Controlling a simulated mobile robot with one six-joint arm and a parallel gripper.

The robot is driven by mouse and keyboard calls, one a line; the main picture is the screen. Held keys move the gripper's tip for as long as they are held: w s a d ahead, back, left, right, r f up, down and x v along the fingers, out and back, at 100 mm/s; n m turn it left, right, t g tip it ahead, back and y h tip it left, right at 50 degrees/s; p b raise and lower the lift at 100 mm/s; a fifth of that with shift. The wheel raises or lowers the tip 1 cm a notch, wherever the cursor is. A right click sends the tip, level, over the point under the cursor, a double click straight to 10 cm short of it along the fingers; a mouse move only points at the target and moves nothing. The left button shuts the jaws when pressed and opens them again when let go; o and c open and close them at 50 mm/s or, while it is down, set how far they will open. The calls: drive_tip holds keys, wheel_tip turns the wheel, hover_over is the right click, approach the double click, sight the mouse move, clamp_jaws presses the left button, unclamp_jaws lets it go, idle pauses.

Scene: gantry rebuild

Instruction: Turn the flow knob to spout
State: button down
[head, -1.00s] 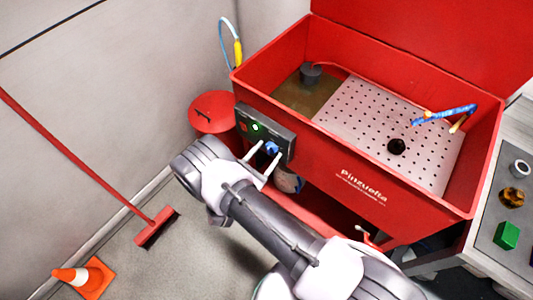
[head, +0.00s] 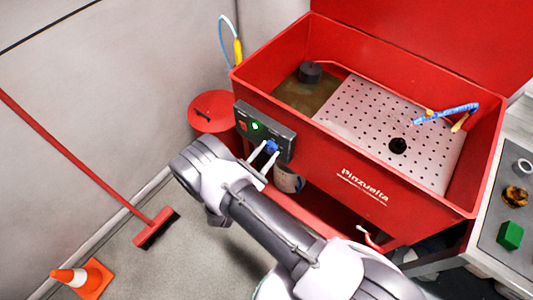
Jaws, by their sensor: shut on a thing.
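The blue flow knob (head: 272,146) sits on the right part of the dark control panel (head: 286,137) on the front of the red parts washer (head: 350,190). A lit green button (head: 255,126) and a red control (head: 242,124) are to its left on the panel. My gripper (head: 266,149) has its two pale fingers around the knob and is shut on it. The fingers partly cover the knob, and I cannot tell which marking it points to.
The basin holds a perforated plate (head: 350,108), a dark cylinder (head: 310,72) and a blue-handled brush (head: 445,114). A red bin (head: 212,110), a broom (head: 157,229) and a cone (head: 84,278) are at left. A side table (head: 492,235) with small parts stands at right.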

drive_tip(key=m+b, duration=0.1)
drive_tip(key=m, duration=0.3)
drive_tip(key=shift+f+m+b, duration=0.15)
drive_tip(key=shift+m+b, duration=0.2)
drive_tip(key=shift+m, duration=0.05)
drive_tip(key=shift+m+h+b, duration=0.4)
drive_tip(key=shift+m+b, duration=0.35)
drive_tip(key=shift+m, duration=1.55)
drive_tip(key=c, duration=0.9)
unclamp_jaws()
drive_tip(key=shift+a, duration=0.1)
drive_tip(key=p+v, duration=0.3)
drive_tip(key=v, duration=1.4)
drive_tip(key=shift+s+a+f, duration=0.1)
drive_tip(key=shift+s, duration=0.05)
